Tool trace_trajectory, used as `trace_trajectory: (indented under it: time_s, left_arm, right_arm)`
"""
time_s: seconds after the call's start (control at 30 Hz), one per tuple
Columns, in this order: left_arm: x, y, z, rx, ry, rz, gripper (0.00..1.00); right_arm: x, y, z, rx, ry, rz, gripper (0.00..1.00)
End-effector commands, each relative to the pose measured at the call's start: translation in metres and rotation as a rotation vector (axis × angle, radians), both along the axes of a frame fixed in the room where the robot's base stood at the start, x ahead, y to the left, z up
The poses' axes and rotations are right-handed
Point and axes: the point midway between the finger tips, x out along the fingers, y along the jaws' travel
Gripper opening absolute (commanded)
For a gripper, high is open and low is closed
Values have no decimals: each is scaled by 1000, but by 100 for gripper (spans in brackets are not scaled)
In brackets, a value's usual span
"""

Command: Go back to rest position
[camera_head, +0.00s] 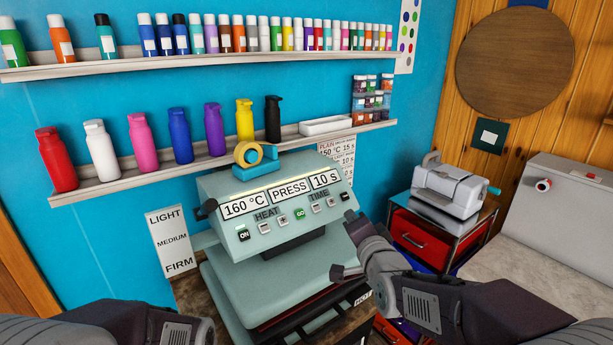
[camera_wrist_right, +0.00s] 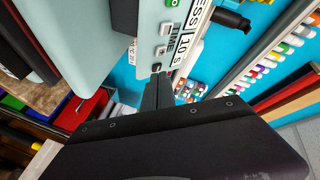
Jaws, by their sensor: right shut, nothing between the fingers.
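My right gripper (camera_head: 352,220) is at the right side of the heat press (camera_head: 265,208), by the right end of its control panel. In the right wrist view its dark fingers (camera_wrist_right: 158,85) are together and hold nothing. Their tips appear close to the panel's lower buttons under TIME; I cannot tell whether they touch. The panel reads 160 °C, PRESS and 10 S. Part of my left arm shows at the bottom left of the head view, but its gripper is out of view.
A tape dispenser (camera_head: 250,160) is above the panel. A red-drawer cabinet (camera_head: 415,235) with a white machine (camera_head: 450,185) stands right, beside a pale surface (camera_head: 530,265).

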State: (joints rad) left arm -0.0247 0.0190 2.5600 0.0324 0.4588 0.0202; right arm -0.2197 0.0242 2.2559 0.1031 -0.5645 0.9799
Motion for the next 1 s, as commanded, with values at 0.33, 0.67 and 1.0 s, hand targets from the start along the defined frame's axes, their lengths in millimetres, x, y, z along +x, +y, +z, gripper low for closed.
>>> trace_trajectory:
  time_s: [0.33,0.67,1.0]
  left_arm:
    - [0,0,2,0,0,0,32]
    - [0,0,1,0,0,0,32]
    - [0,0,1,0,0,0,32]
  right_arm:
    - [-172,-86,-233,-604,893,266,0]
    - [-259,-86,-261,-840,1112,677,0]
    - [-258,-86,-261,-839,1110,673,0]
